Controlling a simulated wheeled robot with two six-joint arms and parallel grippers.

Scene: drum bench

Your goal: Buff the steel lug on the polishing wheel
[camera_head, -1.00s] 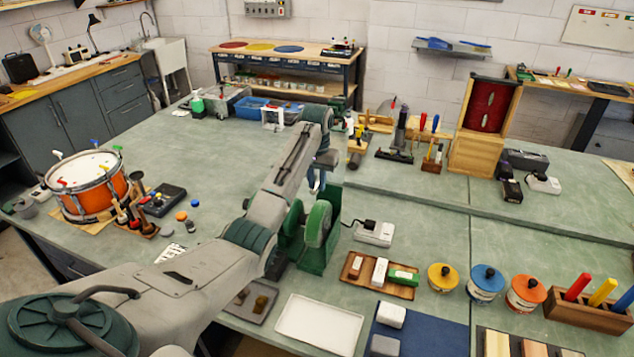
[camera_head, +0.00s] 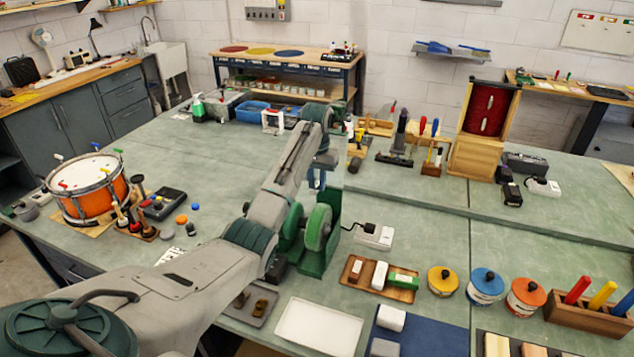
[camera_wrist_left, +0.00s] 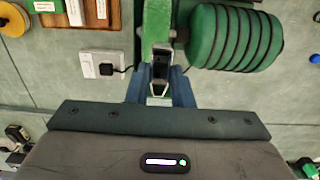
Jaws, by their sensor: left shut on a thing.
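My left gripper (camera_head: 318,179) points down from the arm just above and behind the wheel. In the left wrist view, the gripper's blue fingers (camera_wrist_left: 160,92) are shut on a small dark and metallic piece, the steel lug (camera_wrist_left: 160,70). The lug lies in front of a green part of the machine (camera_wrist_left: 157,25); I cannot tell whether it touches the wheel. In the head view the lug is too small to make out. My right gripper is not in view.
A white switch box (camera_head: 375,237) with a black plug stands right of the machine. A wooden tray (camera_head: 347,282) of bars, a white tray (camera_head: 318,327) and a blue mat (camera_head: 420,338) lie in front. A drum (camera_head: 88,188) stands at left.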

